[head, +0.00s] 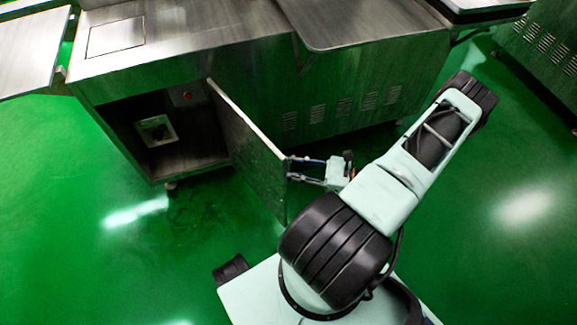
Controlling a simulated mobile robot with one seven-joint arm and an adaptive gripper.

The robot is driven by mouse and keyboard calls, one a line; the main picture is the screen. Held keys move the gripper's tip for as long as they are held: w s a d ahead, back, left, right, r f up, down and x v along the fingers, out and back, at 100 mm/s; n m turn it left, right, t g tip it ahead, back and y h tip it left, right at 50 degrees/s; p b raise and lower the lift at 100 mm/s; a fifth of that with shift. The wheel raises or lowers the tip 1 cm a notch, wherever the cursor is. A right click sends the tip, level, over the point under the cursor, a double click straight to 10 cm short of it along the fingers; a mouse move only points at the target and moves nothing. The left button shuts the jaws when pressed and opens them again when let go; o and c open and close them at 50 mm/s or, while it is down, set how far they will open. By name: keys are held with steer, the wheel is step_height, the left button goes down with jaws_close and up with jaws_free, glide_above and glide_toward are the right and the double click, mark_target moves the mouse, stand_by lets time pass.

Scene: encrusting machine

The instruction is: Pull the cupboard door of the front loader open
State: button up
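The cupboard door (252,158) of the steel machine stands swung well out from the cabinet front, hinged on the right side of its opening. The cupboard interior (150,128) shows to the left of it, with a white-framed fitting (156,131) and a red part (187,95) inside. My gripper (291,168) is at the right face of the door, close to its free edge. Its two fingers are spread apart, with a gap between them, and their tips are at or near the door. I cannot tell whether they touch it. No handle is clearly visible.
The machine body (345,85) with vent slots runs to the right behind my arm. A steel side table (30,50) juts out at the upper left. Another vented cabinet (545,45) stands at the upper right. The green floor (70,220) in front is clear.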

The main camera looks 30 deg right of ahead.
steer(key=v, duration=1.2)
steer(key=shift+s, duration=0.1)
